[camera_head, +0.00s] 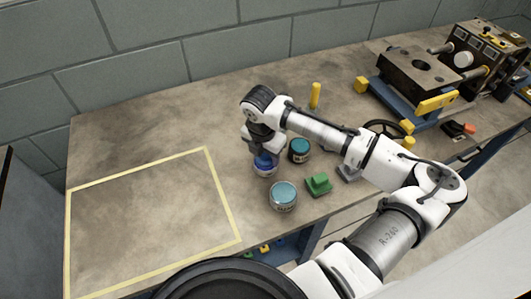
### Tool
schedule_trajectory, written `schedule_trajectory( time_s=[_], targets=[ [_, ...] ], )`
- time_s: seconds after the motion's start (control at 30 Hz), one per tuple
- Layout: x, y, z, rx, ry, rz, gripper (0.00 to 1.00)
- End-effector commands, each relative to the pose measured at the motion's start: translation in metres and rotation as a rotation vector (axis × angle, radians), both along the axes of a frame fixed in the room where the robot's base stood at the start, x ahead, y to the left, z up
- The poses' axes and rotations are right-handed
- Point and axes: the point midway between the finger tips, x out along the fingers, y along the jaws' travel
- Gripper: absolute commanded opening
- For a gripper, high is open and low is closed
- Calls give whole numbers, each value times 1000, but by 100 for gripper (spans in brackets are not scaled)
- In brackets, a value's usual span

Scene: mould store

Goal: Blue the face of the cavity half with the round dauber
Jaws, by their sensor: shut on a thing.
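My gripper (263,149) points down over the bench and is shut on a blue, rounded thing (265,160), which appears to be the round dauber. The fingers hide most of it. It is at the mouth of a small pale tin (264,172); I cannot tell whether it touches the inside.
A dark teal-topped tin (300,150), a pale teal-topped tin (284,195) and a green handled block (318,184) stand close by. A yellow cylinder (315,95) stands behind. A black handwheel (386,129) is right. The yellow-taped area (150,225) is bare.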

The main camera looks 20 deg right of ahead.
Motion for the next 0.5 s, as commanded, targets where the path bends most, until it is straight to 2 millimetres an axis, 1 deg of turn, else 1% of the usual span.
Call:
schedule_trajectory(
  time_s=[0.17, 0.5],
  targets=[
    [0, 0, 1, 1, 2, 0, 31],
    [-1, 0, 28, 1, 2, 0, 31]
  ],
)
